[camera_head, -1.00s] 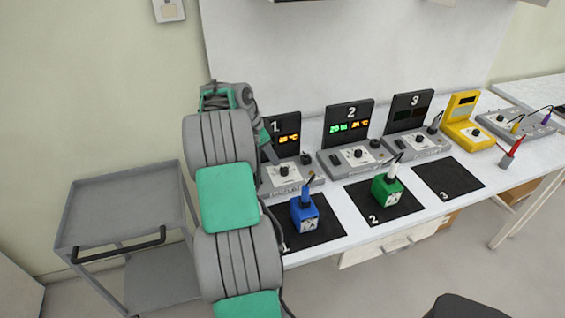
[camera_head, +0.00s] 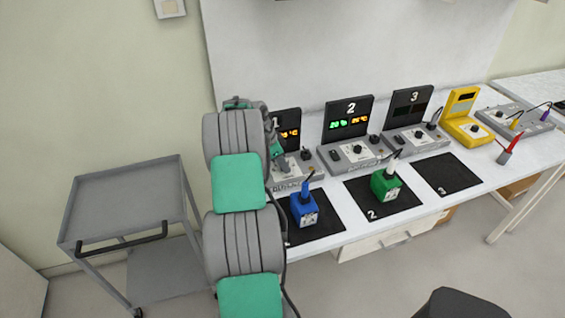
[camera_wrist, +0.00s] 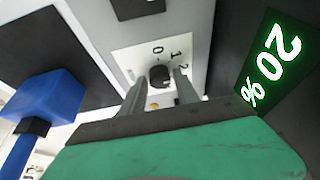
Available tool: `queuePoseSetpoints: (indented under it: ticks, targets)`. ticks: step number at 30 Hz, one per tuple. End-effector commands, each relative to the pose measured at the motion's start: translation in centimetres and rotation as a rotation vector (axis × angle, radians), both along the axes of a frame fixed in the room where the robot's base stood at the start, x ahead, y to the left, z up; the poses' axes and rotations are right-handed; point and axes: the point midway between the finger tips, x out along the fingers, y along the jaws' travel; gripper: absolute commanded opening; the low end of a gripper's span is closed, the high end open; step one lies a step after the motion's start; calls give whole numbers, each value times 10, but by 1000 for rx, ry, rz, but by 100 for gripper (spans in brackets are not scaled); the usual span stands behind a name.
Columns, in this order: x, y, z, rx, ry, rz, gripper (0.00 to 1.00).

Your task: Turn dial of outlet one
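Outlet one (camera_head: 300,172) is a grey unit with a "1" display panel (camera_head: 289,118), partly hidden behind my arm. In the wrist view its black dial (camera_wrist: 159,74) stands on a white plate (camera_wrist: 140,55) marked 0, 1, 2. My gripper (camera_wrist: 160,77) has its two grey fingers apart, one on each side of the dial, with small gaps visible. Whether the fingertips are level with the dial's height is hard to tell. A lit green "20 %" (camera_wrist: 268,70) shows at the right of the wrist view. In the head view, my gripper (camera_head: 281,161) is over outlet one.
A blue device (camera_head: 304,208) stands on the black mat in front of outlet one; it also shows in the wrist view (camera_wrist: 50,97). Outlet two (camera_head: 352,155), a green device (camera_head: 385,185) and outlet three (camera_head: 415,140) are to the right. A grey cart (camera_head: 130,195) stands left.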

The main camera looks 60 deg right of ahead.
Motion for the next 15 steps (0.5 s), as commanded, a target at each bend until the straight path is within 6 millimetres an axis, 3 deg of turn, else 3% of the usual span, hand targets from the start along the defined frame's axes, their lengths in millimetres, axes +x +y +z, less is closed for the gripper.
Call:
queuePoseSetpoints:
  ticks: [12, 15]
  targets:
    - [0, 0, 0, 0, 0, 0, 2]
    - [0, 0, 0, 0, 0, 0, 0]
